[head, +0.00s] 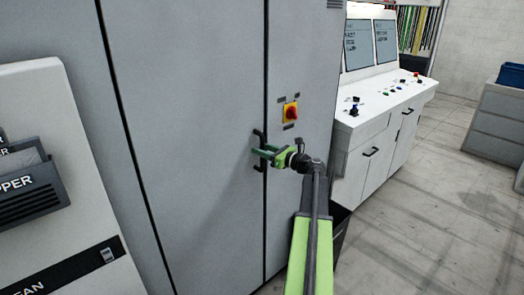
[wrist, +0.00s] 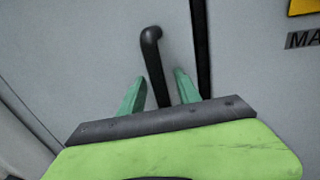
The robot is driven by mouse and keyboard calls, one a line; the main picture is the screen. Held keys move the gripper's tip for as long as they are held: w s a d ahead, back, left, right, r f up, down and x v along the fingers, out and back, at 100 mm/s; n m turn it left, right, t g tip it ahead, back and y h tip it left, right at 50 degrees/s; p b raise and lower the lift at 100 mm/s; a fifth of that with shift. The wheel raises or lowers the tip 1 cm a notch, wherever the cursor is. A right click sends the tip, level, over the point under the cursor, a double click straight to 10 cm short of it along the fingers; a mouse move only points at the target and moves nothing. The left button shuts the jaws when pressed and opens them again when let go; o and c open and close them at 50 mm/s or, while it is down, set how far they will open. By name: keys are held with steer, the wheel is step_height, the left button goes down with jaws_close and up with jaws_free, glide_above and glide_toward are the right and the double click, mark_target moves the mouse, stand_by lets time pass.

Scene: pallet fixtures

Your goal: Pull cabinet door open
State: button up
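The grey cabinet door (head: 190,120) stands shut in the head view, its right edge along a dark vertical seam. A black bar handle (head: 258,137) is fixed near that edge; it also shows in the wrist view (wrist: 153,62). My gripper (head: 258,151) is at the handle. In the wrist view its two green fingers (wrist: 158,88) stand apart, one on each side of the handle's bar, with gaps visible between bar and fingers. The handle's lower part is partly hidden behind my gripper.
A red and yellow rotary switch (head: 291,112) is on the panel right of the seam. A white control console (head: 372,130) stands further right. A white panel with dark bins (head: 38,190) is at the left. Open floor (head: 430,210) lies at the right.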

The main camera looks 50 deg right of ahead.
jaws_close()
stand_by(1.4)
